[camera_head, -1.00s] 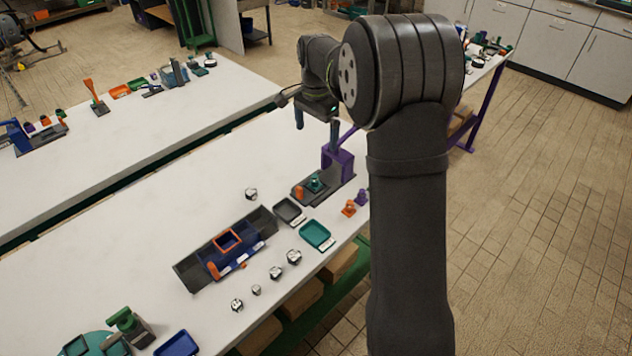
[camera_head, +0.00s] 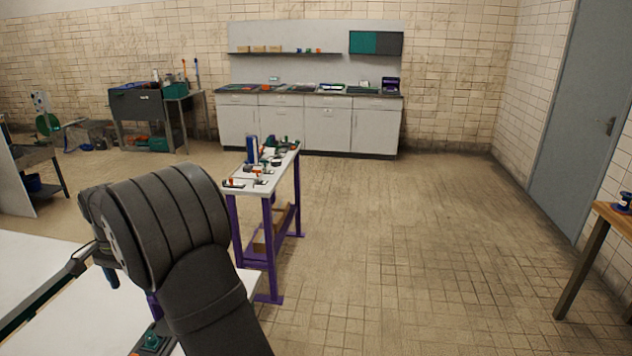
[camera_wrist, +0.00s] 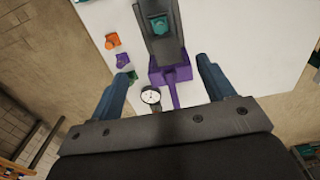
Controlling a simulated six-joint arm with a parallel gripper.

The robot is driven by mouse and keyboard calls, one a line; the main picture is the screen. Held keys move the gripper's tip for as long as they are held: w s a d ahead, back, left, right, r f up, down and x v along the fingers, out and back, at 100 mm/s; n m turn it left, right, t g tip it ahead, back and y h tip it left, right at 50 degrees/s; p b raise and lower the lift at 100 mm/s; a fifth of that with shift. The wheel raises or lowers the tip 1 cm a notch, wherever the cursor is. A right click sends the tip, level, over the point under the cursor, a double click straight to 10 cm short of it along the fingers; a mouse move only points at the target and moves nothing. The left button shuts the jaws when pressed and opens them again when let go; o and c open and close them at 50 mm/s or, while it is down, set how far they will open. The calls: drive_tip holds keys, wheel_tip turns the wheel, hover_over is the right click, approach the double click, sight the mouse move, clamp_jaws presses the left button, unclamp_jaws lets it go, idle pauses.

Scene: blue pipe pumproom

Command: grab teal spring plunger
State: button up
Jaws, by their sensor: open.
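A teal part (camera_wrist: 160,25), which looks like the spring plunger, sits on a dark grey fixture (camera_wrist: 164,48) with a purple block (camera_wrist: 172,75) at its near end. In the head view the teal part (camera_head: 152,342) shows at the bottom edge, beside my arm. My gripper (camera_wrist: 165,71) is open and empty, its two blue fingers on either side of the purple block in the wrist picture. The teal part lies beyond the fingertips, apart from them. Whether the fingers are above the block or level with it, I cannot tell.
An orange part (camera_wrist: 112,41), a purple part (camera_wrist: 122,60) and a round dial gauge (camera_wrist: 150,96) lie near the fixture on the white bench (camera_wrist: 97,15). A purple-legged table (camera_head: 268,205) with several parts stands beyond. The tiled floor to the right is clear.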

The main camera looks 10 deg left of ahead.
drive_tip(key=c, duration=0.5)
drive_tip(key=shift+o, duration=0.2)
drive_tip(key=n, duration=2)
hover_over(149, 332)
wheel_tip(149, 332, down, 12)
drive_tip(key=shift+d+f, duration=0.1)
drive_tip(key=shift+d, duration=0.05)
drive_tip(key=shift+f, duration=2.6)
